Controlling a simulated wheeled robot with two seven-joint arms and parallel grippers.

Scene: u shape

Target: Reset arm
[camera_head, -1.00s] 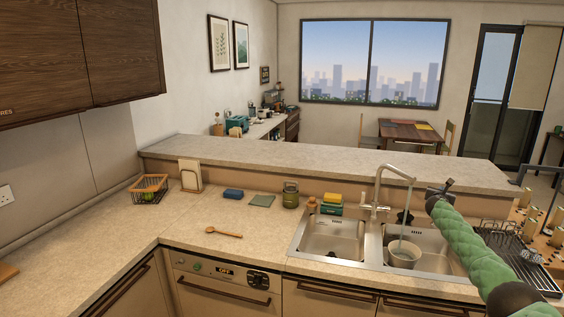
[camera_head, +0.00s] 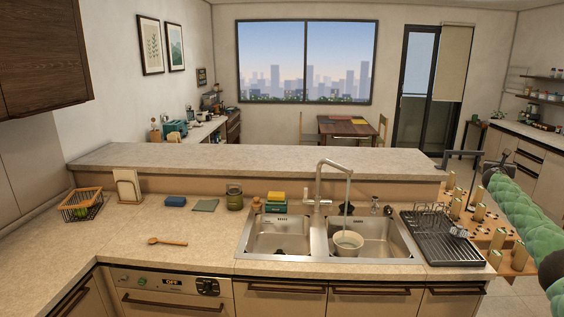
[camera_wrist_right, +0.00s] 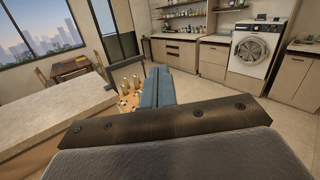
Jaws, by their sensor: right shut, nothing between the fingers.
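My right arm, in a green sleeve, comes in from the right edge of the head view. Its dark right gripper (camera_head: 497,162) is beyond the drying rack, to the right of the sink and clear of the counter. In the right wrist view the blue-grey fingers (camera_wrist_right: 156,88) are together with nothing between them. My left gripper is not in view.
The sink (camera_head: 280,238) holds a bowl (camera_head: 346,243) under the tap (camera_head: 320,185). A black drying rack (camera_head: 443,240) stands right of it. A wooden stand with several cylinders (camera_head: 500,238) is near my right arm. Open floor (camera_wrist_right: 225,115) lies beyond.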

